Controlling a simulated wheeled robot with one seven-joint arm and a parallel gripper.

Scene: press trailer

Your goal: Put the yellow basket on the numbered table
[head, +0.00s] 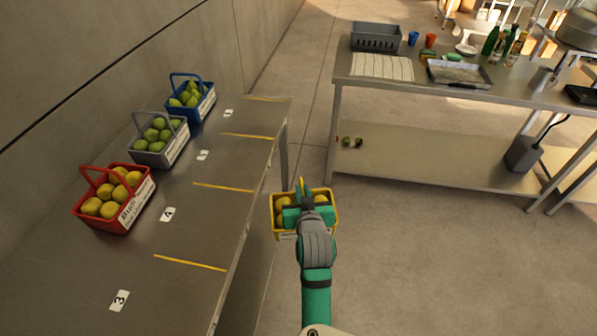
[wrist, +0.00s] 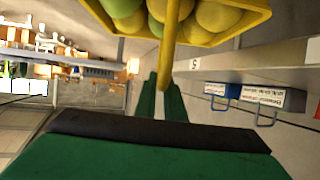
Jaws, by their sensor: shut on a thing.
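The numbered table carries a red basket (head: 138,206) of yellow fruit, a grey basket (head: 174,150) of green fruit and a blue basket (head: 205,105) of green fruit. Number tags and yellow lines mark the table. The front section by tag 3 (head: 119,300) is bare.
A steel worktable (head: 425,100) stands at the back right with a grey crate (head: 376,38), a tray (head: 459,75), cups and bottles. A wall runs along the left side of the numbered table. The floor (head: 430,260) at right is clear.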

